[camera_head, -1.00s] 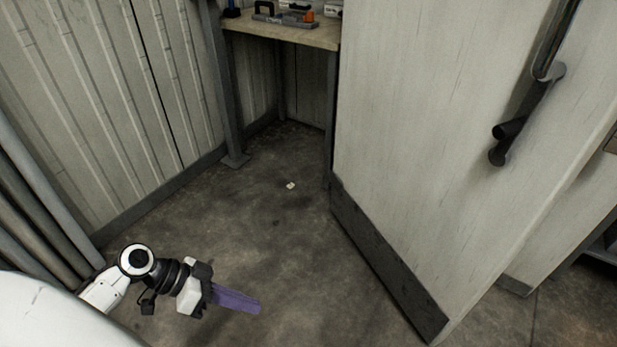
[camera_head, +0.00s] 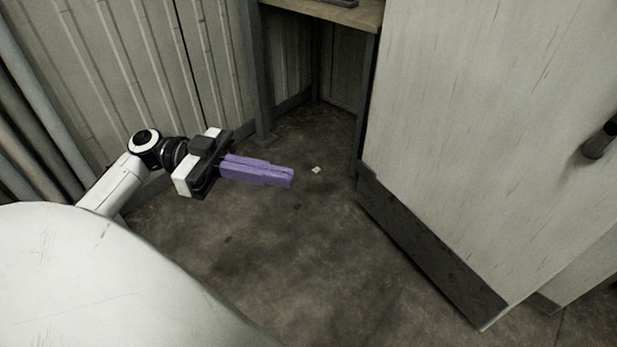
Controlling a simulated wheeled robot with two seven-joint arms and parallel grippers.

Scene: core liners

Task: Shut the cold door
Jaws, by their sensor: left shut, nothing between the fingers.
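The cold door (camera_head: 470,130) is a pale panel with a dark kick plate along its bottom, standing open at an angle on the right. Part of its dark handle (camera_head: 601,140) shows at the right edge; the rest is out of frame. My left gripper (camera_head: 290,178) has purple fingers, shut with nothing between them. It reaches in from the left over the floor, pointing right towards the door, and is clearly apart from it. My right gripper is not in view.
A workbench (camera_head: 335,12) on dark legs stands at the back, behind the door's far edge. A ribbed wall (camera_head: 120,70) and pipes (camera_head: 35,130) line the left. A small pale scrap (camera_head: 316,170) lies on the floor.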

